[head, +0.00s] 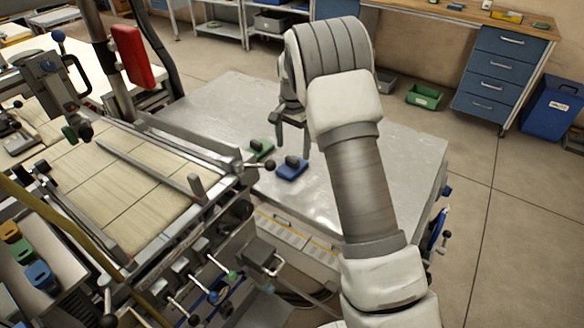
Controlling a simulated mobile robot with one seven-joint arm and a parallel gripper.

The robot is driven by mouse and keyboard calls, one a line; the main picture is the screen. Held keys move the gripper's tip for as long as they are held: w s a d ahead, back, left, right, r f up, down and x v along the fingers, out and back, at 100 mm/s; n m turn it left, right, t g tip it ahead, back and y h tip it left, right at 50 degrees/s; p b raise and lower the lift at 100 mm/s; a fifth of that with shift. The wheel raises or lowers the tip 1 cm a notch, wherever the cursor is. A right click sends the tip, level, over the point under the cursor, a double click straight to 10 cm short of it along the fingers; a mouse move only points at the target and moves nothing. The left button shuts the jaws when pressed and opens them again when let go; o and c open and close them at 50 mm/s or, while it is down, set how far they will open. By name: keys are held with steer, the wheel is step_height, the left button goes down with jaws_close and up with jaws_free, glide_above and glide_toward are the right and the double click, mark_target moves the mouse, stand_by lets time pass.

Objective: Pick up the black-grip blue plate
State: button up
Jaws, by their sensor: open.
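The blue plate (291,171) with a black grip (292,160) lies flat on the grey metal table (225,105), near its front left part. My gripper (291,150) hangs from the end of my arm just above and beside the blue plate, fingers pointing down. Its jaws are open and hold nothing that I can see. The fingers are small in this view, so I cannot tell whether they reach around the black grip. A green plate with a dark grip (260,150) lies just left of the blue plate.
A machine with a tiled bed (125,190) and several levers stands left of the table, its ball-ended lever close to the plates. The table's back and right parts are clear. More coloured blocks (38,277) sit at the lower left. Blue drawers (492,75) stand behind.

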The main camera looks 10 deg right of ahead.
mark_target(292, 158)
steer(key=f, duration=0.5)
steer(key=shift+s+a+f, duration=0.1)
steer(key=shift+s+a, duration=0.05)
steer(key=shift+s, duration=0.05)
steer(key=c, duration=1.3)
steer(key=shift+c, duration=0.2)
